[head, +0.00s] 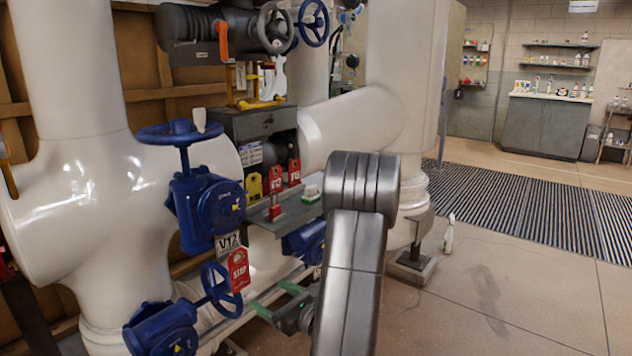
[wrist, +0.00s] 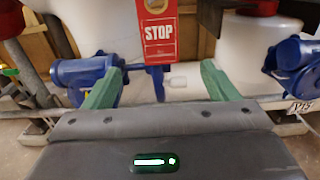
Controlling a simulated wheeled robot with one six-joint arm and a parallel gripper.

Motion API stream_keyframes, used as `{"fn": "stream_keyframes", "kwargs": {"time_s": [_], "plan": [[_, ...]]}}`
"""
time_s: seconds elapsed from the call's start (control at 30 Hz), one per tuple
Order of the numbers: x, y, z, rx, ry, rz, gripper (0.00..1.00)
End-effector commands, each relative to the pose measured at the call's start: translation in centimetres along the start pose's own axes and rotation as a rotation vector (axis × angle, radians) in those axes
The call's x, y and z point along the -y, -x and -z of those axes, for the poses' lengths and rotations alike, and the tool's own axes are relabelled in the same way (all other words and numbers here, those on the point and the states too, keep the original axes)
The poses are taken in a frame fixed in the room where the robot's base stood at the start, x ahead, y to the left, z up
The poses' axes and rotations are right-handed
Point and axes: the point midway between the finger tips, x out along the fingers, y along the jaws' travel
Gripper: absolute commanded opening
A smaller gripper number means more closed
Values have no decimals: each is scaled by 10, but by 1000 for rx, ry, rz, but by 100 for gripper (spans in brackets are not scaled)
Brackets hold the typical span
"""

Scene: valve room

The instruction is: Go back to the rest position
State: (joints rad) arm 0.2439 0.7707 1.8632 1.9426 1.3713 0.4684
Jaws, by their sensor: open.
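My gripper (head: 276,299) is at the lower middle of the head view, in front of the pipework. Its two green fingers are spread in the wrist view (wrist: 161,82), with nothing held between them. A red STOP tag (head: 239,270) hangs at the lower blue handwheel (head: 222,290), left of and a little above my gripper. In the wrist view the tag (wrist: 159,35) shows upright beyond the fingers, apart from them. My dark grey arm (head: 350,265) reaches up from the bottom and bends, hiding part of the pipes behind.
A blue valve (head: 208,205) with a V12 label stands above the tag. A grey shelf (head: 262,212) with red and yellow tags juts out above my gripper. A spray bottle (head: 449,234) stands on the floor right of my arm. The floor at right is open.

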Motion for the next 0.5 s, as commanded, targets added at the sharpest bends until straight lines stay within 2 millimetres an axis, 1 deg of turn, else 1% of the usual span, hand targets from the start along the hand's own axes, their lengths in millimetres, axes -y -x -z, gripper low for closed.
{"fn": "stream_keyframes", "kwargs": {"time_s": [0.03, 0.1, 0.27, 0.3, 0.5], "plan": [[1, 9, -1, -1, -2, 5, 80], [1, 20, -1, 0, -2, 4, 80], [0, 42, -1, 0, -3, 4, 80], [-1, 31, 1, 1, 0, -3, 80], [-1, -1, 2, 0, 2, -4, 80]]}}
